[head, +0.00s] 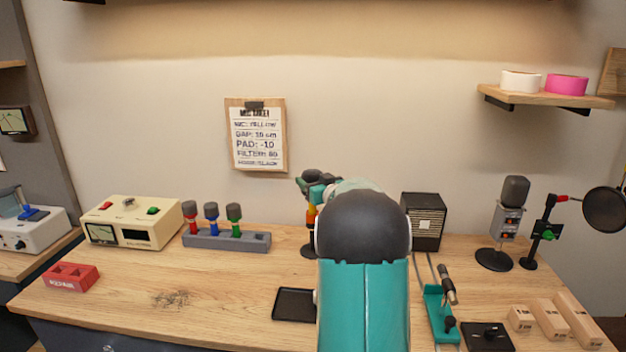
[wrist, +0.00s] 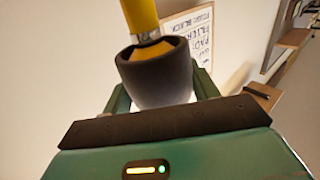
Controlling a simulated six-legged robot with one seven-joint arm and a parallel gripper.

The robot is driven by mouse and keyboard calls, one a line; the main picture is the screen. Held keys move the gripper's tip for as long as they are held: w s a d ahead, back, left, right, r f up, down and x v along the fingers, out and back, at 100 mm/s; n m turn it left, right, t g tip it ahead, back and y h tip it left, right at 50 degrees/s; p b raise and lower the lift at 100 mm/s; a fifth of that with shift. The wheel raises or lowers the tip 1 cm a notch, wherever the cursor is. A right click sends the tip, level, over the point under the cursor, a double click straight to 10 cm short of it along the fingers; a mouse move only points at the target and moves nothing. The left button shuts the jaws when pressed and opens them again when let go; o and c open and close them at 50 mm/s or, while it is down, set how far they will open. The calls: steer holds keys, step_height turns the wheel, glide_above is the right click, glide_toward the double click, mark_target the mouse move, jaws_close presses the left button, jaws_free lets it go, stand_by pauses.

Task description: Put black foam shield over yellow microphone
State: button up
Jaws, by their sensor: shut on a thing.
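The black foam shield (wrist: 158,78) is a dark cup between the fingers of my gripper (wrist: 162,92), which is shut on it. The wrist view is upside down. The yellow microphone (wrist: 141,15) shows there as a yellow body with a silver ring, its end reaching into the shield's open mouth. How deep it sits inside is hidden. In the head view, the yellow-orange microphone (head: 311,215) stands upright on a round dark base, partly behind my arm. My gripper (head: 314,180) is at its top, with the shield hard to make out there.
A rack with red, blue and green microphones (head: 227,240) stands to the left, beside a cream meter box (head: 132,222). A black tray (head: 294,304) lies in front. A speaker (head: 424,222), a grey microphone (head: 508,222) and a pop filter (head: 603,210) stand to the right. The front left is mostly clear.

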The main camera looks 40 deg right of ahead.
steer(key=o, duration=1.1)
steer(key=shift+s, duration=0.1)
steer(key=v, duration=1.3)
steer(key=shift+s, duration=0.3)
